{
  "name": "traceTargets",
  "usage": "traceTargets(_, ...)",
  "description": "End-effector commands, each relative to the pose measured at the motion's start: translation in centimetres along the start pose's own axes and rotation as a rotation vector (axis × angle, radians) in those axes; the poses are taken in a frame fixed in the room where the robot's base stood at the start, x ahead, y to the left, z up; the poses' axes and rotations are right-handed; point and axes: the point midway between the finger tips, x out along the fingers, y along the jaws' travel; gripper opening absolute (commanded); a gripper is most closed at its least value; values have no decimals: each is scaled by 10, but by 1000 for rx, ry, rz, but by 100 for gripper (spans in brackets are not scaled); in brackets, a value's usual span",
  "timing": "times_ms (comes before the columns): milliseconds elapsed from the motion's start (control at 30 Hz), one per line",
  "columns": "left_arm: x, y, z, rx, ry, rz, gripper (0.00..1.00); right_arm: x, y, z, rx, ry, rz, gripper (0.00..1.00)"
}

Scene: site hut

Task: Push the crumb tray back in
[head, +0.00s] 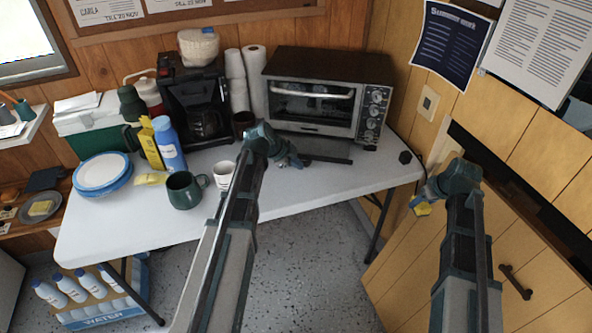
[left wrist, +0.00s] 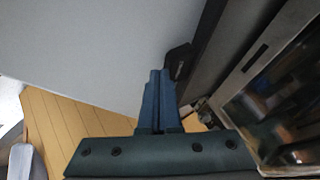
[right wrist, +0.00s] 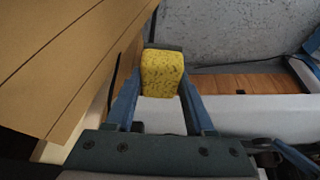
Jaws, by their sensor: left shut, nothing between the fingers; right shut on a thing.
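The toaster oven (head: 326,100) stands at the back right of the white table. Its dark crumb tray (head: 327,151) sticks out from under the oven's front. My left gripper (head: 297,163) is shut and empty at the left part of the tray's front edge. In the left wrist view its closed fingertips (left wrist: 158,74) are beside a small dark tab (left wrist: 178,60) on the tray's edge; I cannot tell whether they touch. My right gripper (head: 423,203) is shut on a yellow sponge (right wrist: 162,74), away to the right of the table.
A green mug (head: 185,190), a white cup (head: 223,174) and a coffee maker (head: 195,110) stand left of my left gripper. Wooden cupboard fronts (head: 500,240) are at the right. The table front is mostly clear.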

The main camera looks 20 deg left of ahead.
Motion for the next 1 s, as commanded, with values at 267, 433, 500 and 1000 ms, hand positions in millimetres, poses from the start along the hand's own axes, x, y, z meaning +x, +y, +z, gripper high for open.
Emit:
traceTargets(267,35,-66,0,1,0,0,0,0,0,0,0,0,0,10)
traceTargets(433,53,-100,0,0,0,0,0,0,0,0,0,0,0,10)
traceTargets(500,58,-109,0,0,0,0,0,0,0,0,0,0,0,10)
traceTargets(1000,62,-118,0,-1,1,-6,0,0,0,0,0,0,0,10)
